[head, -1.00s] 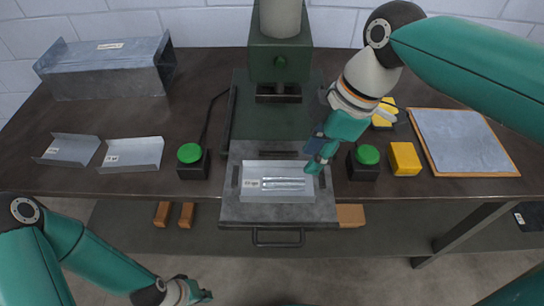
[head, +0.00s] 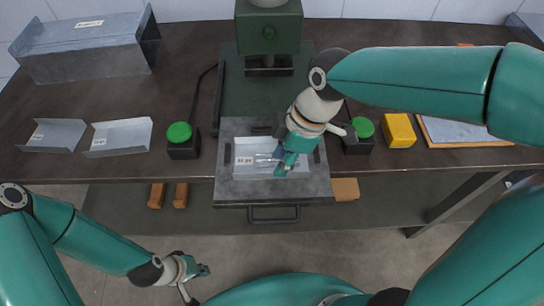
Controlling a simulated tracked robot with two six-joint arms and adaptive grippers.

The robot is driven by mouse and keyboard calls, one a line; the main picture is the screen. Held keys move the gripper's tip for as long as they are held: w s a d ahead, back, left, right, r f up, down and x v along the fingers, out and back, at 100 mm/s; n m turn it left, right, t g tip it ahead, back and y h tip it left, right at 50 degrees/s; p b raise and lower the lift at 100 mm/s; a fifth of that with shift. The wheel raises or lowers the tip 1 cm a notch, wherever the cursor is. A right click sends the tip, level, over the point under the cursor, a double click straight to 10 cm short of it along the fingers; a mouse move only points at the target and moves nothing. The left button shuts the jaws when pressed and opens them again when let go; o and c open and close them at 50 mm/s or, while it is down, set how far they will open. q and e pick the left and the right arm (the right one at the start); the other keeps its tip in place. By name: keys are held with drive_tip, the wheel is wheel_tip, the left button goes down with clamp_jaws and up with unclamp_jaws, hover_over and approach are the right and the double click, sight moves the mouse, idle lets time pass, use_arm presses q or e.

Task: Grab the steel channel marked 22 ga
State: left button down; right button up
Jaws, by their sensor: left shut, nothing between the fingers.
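A light grey steel channel (head: 242,170) lies in the drawer-like tray (head: 225,190) under the press. Its small white label (head: 244,160) seems to read 22 ga. My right gripper (head: 281,170) points down over the right part of this channel and hides some of it. Whether its fingers touch the channel, or are open or shut, I cannot tell. My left gripper (head: 206,270) is shut and empty, low in front of the bench. Two more labelled channels lie at the left of the bench, a left one (head: 58,138) and a right one (head: 125,137); their labels are too small to read.
The green press (head: 269,35) stands behind the tray. Green buttons on black boxes flank it, left (head: 180,133) and right (head: 363,128). A yellow block (head: 398,130) is at the right. A large duct piece (head: 88,45) stands at the back left. The tray handle (head: 273,213) juts out front.

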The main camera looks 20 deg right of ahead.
sight(271, 157)
drive_tip(key=shift+a+x, duration=0.2)
drive_tip(key=shift+x, duration=2.1)
drive_tip(key=shift+s, duration=0.15)
clamp_jaws()
